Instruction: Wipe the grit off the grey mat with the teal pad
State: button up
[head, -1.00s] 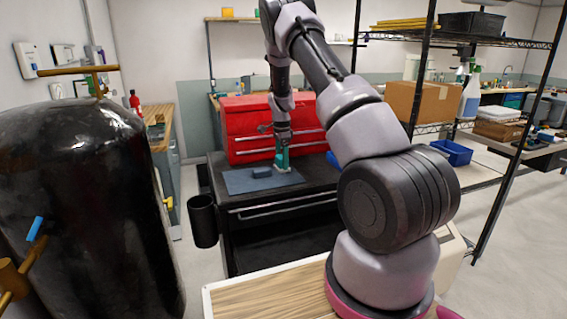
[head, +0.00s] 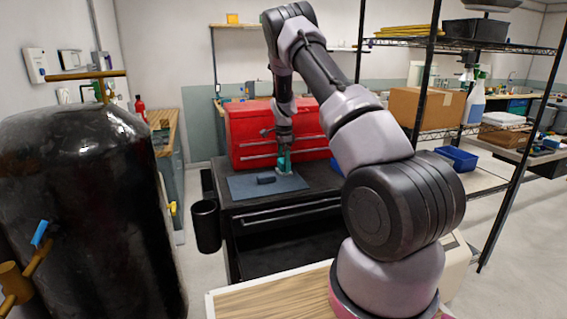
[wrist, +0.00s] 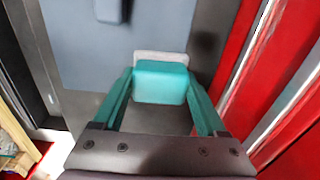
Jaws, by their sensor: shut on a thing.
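My gripper (wrist: 160,86) is shut on the teal pad (wrist: 160,82), which sits between its two teal fingers. The pad has a pale whitish edge on its far side. The grey mat (wrist: 85,45) looks blue-grey and lies flat on the black cart top. It also shows in the head view (head: 243,189). In the wrist view the pad is at the mat's edge; whether it touches the mat I cannot tell. In the head view my gripper (head: 284,164) is at the mat's back right. No grit can be made out in either view.
A dark block (head: 266,180) lies on the mat. A red toolbox (head: 250,128) stands close behind my gripper. A black bin (head: 206,225) hangs on the cart's left side. A large black tank (head: 85,200) stands at the left, and a wire shelf is at the right.

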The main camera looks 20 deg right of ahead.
jog(key=shift+s+a+f, duration=0.1)
jog(key=shift+s+f, duration=0.15)
jog(key=shift+s, duration=0.45)
jog(key=shift+s+f, duration=0.25)
jog(key=shift+s, duration=0.45)
jog(key=shift+s+r, duration=0.2)
jog(key=shift+s, duration=2.4)
jog(key=shift+s+r, duration=0.2)
jog(key=shift+s, duration=2.35)
notch_tip(320, 180, up, 6)
jog(key=shift+w+r, duration=0.15)
jog(key=shift+w, duration=0.05)
notch_tip(320, 180, up, 3)
